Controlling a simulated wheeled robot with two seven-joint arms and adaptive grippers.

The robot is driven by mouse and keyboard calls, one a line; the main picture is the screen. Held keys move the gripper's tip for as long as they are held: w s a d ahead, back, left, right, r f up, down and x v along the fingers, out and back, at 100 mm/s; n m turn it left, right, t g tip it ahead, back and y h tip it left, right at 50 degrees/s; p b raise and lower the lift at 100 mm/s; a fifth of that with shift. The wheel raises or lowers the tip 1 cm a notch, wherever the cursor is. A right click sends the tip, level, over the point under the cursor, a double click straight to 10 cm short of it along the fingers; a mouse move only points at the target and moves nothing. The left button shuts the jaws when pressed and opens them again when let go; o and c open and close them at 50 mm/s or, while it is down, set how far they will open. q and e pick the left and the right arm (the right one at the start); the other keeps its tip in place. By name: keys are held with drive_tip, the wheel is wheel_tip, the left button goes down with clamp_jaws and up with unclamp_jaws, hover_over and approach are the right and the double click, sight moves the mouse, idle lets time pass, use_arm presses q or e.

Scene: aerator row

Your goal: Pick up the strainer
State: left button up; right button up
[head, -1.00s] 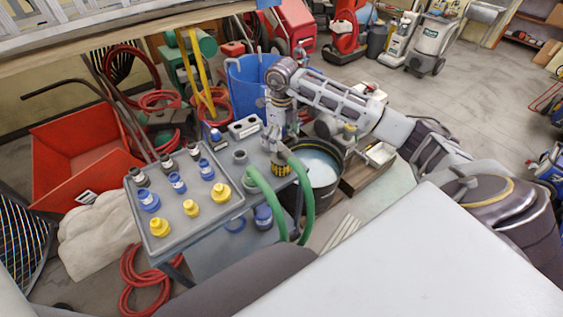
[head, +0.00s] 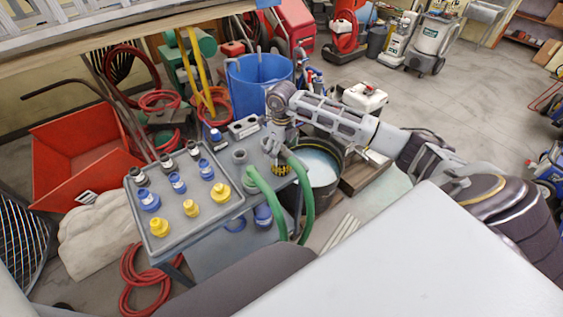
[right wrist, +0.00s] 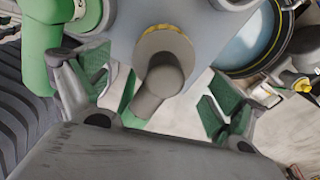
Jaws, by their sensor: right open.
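The piece I take to be the strainer (head: 281,168) is dark with a yellow band, at the right end of the grey cart top. In the head view my right gripper (head: 271,147) is just above it and hides its upper part. In the right wrist view the strainer shows as a grey disc with a yellow band and a stubby grey cylinder (right wrist: 164,80) pointing at the camera. My right gripper (right wrist: 156,88) is open, with a green-padded finger on either side of that cylinder. I cannot tell whether either finger touches it. My left gripper is out of view.
A green hose (head: 267,200) loops over the cart's front edge close to the strainer. A grey tray (head: 165,240) holds several black, blue and yellow fittings at left. A dark bucket of liquid (head: 318,170) stands right of the cart, a blue bin (head: 257,80) behind.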

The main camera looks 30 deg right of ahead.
sight(282, 158)
drive_tip(key=shift+w+d+f, duration=0.15)
drive_tip(key=shift+f, duration=2.45)
drive_tip(key=c, duration=1.3)
drive_tip(key=shift+r, duration=0.1)
drive_tip(key=shift+r, duration=4.95)
